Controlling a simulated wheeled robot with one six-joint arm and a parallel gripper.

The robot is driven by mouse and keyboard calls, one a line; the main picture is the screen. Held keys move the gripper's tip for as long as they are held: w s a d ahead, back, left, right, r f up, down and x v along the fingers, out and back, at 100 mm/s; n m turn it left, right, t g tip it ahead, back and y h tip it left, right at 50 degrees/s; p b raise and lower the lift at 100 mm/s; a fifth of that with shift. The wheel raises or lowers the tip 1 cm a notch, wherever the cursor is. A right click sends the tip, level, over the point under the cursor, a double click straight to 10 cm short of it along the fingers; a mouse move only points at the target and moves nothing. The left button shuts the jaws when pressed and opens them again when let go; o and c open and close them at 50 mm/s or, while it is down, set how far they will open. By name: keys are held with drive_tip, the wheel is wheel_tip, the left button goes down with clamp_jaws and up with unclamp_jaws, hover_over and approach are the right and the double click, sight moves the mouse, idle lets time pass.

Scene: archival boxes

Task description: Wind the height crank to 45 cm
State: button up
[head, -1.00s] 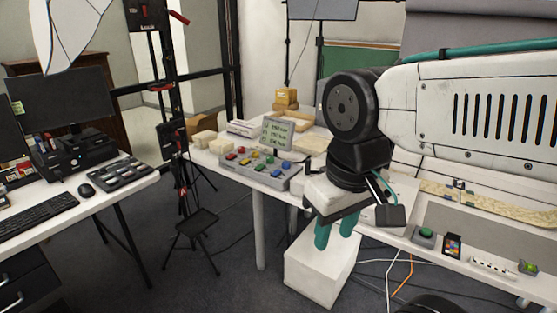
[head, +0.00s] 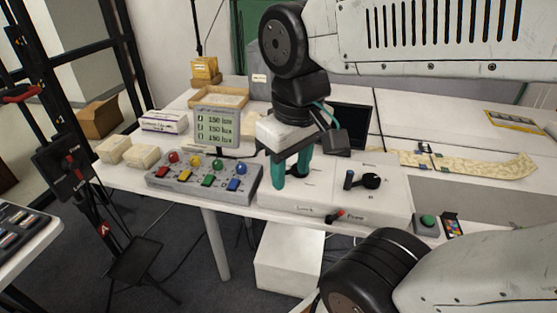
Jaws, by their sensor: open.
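My gripper (head: 291,172), with teal fingers pointing down, is open over the left part of a white box (head: 300,205) on the bench. Whether the fingertips touch the box top cannot be told. A black lever with a round knob (head: 366,181) stands on the box's right half, apart from my fingers; it may be the height crank. A red-tipped lever (head: 336,215) sits on the box front between the words Lock and Free. I see no readable height scale. A black stand (head: 66,160) at the left also has Free and Lock marks and a red handle (head: 20,94).
A grey button panel (head: 205,182) with coloured knobs and a display (head: 218,128) reading 150 lux lie left of my gripper. A green button (head: 427,222) is at the right. A white block (head: 288,258) stands on the floor below the bench.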

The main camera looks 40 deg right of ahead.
drive_tip(key=w+d+f+n+g+h, duration=0.2)
drive_tip(key=w+d+f+n, duration=0.3)
drive_tip(key=w, duration=0.6)
drive_tip(key=w+d+f+n+g+h, duration=0.1)
drive_tip(key=w+d+f+n, duration=0.4)
drive_tip(key=w, duration=0.7)
drive_tip(key=shift+n, duration=0.6)
drive_tip(key=d+f, duration=0.2)
drive_tip(key=f, duration=0.3)
drive_tip(key=w+d+f, duration=0.1)
drive_tip(key=d+f, duration=0.1)
drive_tip(key=f, duration=0.3)
drive_tip(key=w+d+f, duration=0.1)
drive_tip(key=d+f, duration=0.1)
drive_tip(key=f, duration=0.3)
drive_tip(key=shift+d, duration=0.35)
drive_tip(key=shift+g+h, duration=0.3)
clamp_jaws()
